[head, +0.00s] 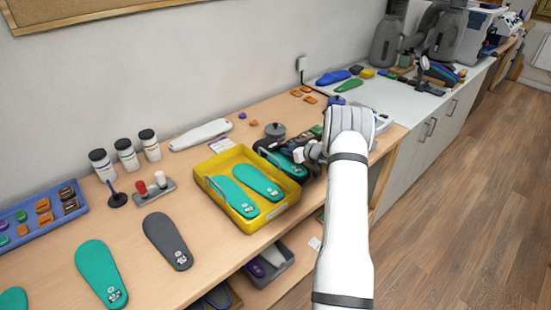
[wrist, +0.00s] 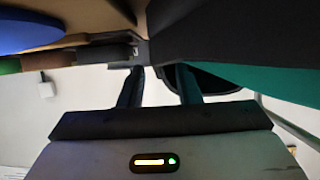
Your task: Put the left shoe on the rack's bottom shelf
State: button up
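In the head view, a dark, shoe-like item (head: 271,153) with teal in it lies on the workbench right of the yellow tray. I cannot tell for sure that it is the left shoe. My gripper (head: 309,154) is right beside it, partly hidden by my arm. In the wrist view, the two fingers (wrist: 158,80) stand apart with a clear gap between them. Their tips reach up to a large dark body (wrist: 225,30) with a teal edge (wrist: 265,78); whether they touch it is hidden. I see no rack that I can name with certainty.
The yellow tray (head: 213,164) holds teal insoles. A grey insole (head: 167,241) and a teal insole (head: 100,272) lie to its left. A grey bin (head: 282,264) sits below the bench top. The floor (head: 450,220) at right is clear.

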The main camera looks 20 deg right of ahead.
jog(key=shift+w+f, duration=0.1)
jog(key=shift+w, duration=0.05)
jog(key=shift+c, duration=0.4)
grip_shut()
